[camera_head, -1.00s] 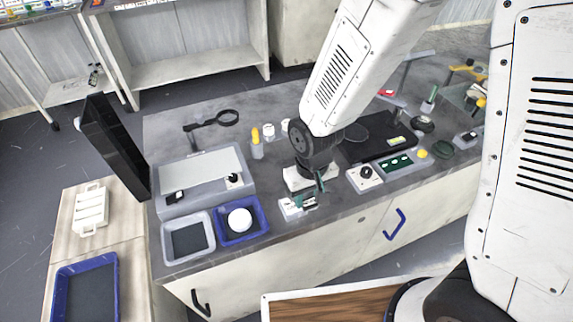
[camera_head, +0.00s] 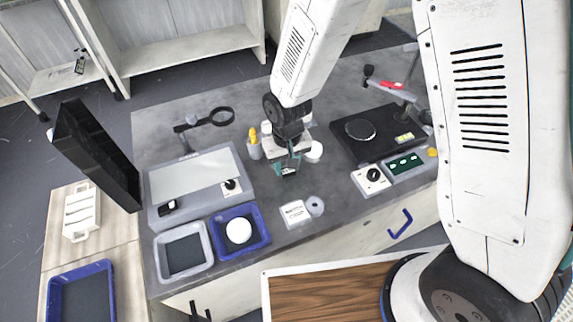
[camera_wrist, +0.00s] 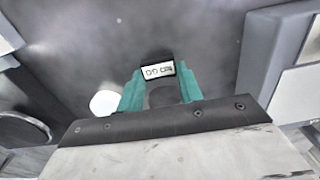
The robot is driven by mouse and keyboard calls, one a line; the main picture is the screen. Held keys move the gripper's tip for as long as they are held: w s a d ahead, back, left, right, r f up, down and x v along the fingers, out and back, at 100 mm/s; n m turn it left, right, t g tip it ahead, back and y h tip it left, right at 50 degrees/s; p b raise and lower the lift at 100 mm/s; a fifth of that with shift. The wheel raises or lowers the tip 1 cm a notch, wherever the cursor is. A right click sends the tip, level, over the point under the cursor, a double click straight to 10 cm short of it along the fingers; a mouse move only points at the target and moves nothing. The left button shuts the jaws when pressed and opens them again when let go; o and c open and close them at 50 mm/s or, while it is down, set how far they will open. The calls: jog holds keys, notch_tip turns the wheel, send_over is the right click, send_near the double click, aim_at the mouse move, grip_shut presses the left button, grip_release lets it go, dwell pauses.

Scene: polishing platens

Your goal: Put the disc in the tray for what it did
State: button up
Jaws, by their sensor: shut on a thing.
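My gripper (camera_head: 289,166) has teal fingers and is above the bench, left of the black polishing machine. It is shut on a dark, rounded piece (camera_wrist: 163,97) with a small white label with dark characters (camera_wrist: 157,71). Its full shape is hidden between the fingers. A grey-rimmed tray (camera_head: 205,243) with a dark, empty floor sits at the bench's front left. A blue tray (camera_head: 264,240) touches or nearly touches it on the right and holds a white round thing (camera_head: 238,230). A small grey disc (camera_head: 315,206) lies beside a white card (camera_head: 295,213) near the front edge.
The black machine with a round platen (camera_head: 360,129) is at right, with a knob box (camera_head: 372,179) in front. A grey panel unit (camera_head: 158,214) stands behind the trays. A white cup (camera_head: 314,151) and a yellow-topped bottle (camera_head: 254,149) flank my gripper. Another blue tray (camera_head: 53,300) is lower left.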

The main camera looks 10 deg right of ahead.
jog(key=shift+s+a+f, duration=0.2)
jog(key=shift+a+f, duration=0.1)
jog(key=shift+f, duration=0.15)
jog(key=shift+s+a, duration=0.3)
jog(key=shift+a, duration=0.6)
jog(key=shift+f, duration=0.15)
jog(key=o, duration=1.1)
jog(key=shift+w+d, duration=0.1)
jog(key=shift+d, duration=0.15)
notch_tip(320, 180, up, 12)
jog(key=shift+r, duration=0.2)
